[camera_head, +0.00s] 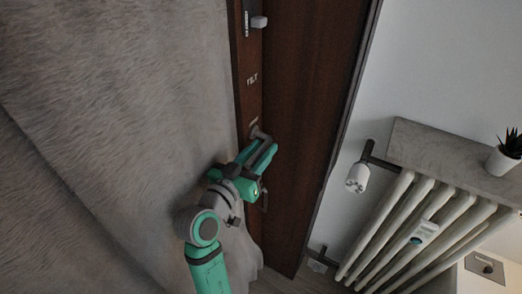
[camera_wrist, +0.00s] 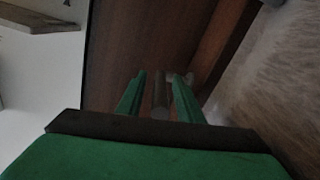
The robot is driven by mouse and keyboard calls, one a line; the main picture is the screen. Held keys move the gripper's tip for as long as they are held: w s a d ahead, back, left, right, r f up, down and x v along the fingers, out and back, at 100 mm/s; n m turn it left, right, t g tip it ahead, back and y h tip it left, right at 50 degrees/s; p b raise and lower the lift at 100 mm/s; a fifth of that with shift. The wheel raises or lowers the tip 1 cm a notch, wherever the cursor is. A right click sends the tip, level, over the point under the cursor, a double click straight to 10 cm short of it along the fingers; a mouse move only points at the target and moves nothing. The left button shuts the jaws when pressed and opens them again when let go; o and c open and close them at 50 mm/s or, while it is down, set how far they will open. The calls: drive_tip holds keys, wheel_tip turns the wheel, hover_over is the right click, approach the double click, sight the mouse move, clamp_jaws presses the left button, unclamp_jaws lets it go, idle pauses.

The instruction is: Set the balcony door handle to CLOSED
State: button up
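The dark brown balcony door (camera_head: 310,95) stands beside the grey curtain. A grey door handle (camera_head: 261,134) sits on its narrow frame strip, below a white "TILT" label. My gripper (camera_head: 260,153) is at this handle, with its green fingers pointing up toward it. In the wrist view, my gripper (camera_wrist: 160,92) has its two fingers apart, with the grey handle bar (camera_wrist: 160,97) between them. A gap shows on each side of the bar. The arm hides part of the handle and the lower frame.
The grey curtain (camera_head: 110,110) hangs close along the left of the arm. A white radiator (camera_head: 410,235) with a valve knob (camera_head: 357,178) is at the right, under a stone shelf (camera_head: 440,160) bearing a potted plant (camera_head: 506,155). A light knob (camera_head: 259,22) projects from the upper frame.

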clamp_jaws()
drive_tip(key=shift+f, duration=0.15)
